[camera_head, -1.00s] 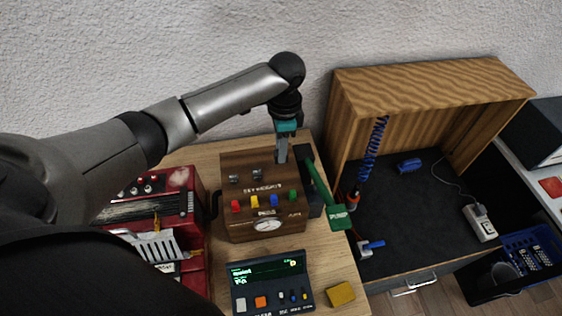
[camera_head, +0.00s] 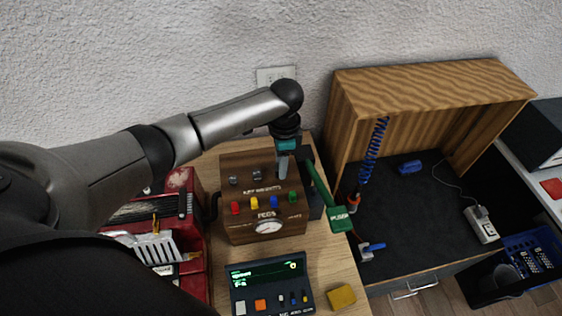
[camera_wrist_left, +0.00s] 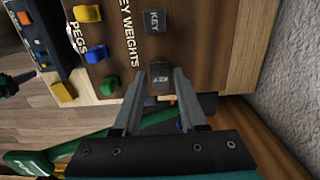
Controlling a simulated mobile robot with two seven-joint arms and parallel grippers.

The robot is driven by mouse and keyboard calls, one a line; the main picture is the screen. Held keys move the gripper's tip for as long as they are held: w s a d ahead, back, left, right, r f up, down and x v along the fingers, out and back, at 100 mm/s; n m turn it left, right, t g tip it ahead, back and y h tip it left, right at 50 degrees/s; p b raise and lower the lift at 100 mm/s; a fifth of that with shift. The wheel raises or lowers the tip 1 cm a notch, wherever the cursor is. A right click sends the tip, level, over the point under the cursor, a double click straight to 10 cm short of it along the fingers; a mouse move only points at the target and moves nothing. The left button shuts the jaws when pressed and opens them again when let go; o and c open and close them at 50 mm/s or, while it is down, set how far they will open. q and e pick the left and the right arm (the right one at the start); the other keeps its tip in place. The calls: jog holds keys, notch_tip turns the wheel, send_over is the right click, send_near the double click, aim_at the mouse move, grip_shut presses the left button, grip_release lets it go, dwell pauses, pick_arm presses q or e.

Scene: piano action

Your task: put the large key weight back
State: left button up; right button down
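The wooden holder box (camera_head: 235,164) stands on the table, with a row marked KEY WEIGHTS above a row marked PEGS. Two grey key weights sit in its upper row, at the left (camera_head: 233,181) and middle (camera_head: 258,177). My left gripper (camera_head: 283,176) points down at the right end of that row. In the left wrist view a dark weight marked KEY (camera_wrist_left: 160,76) lies between the spread fingertips of the left gripper (camera_wrist_left: 159,74), and a similar weight (camera_wrist_left: 155,22) sits beside it. Gaps show beside the fingers. Whether the weight is fully seated is unclear. My right gripper is out of view.
Red, yellow, blue and green pegs fill the front row. A display panel (camera_head: 267,272) and yellow block (camera_head: 341,296) lie in front. A red machine (camera_head: 180,185) is left, a wooden cabinet (camera_head: 430,90) right.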

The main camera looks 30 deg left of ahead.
pick_arm(q)
jog(key=shift+o, duration=1.1)
jog(key=shift+r, duration=0.1)
notch_tip(320, 180, up, 12)
jog(key=p, duration=0.1)
jog(key=shift+d, duration=0.2)
jog(key=shift+w, duration=0.15)
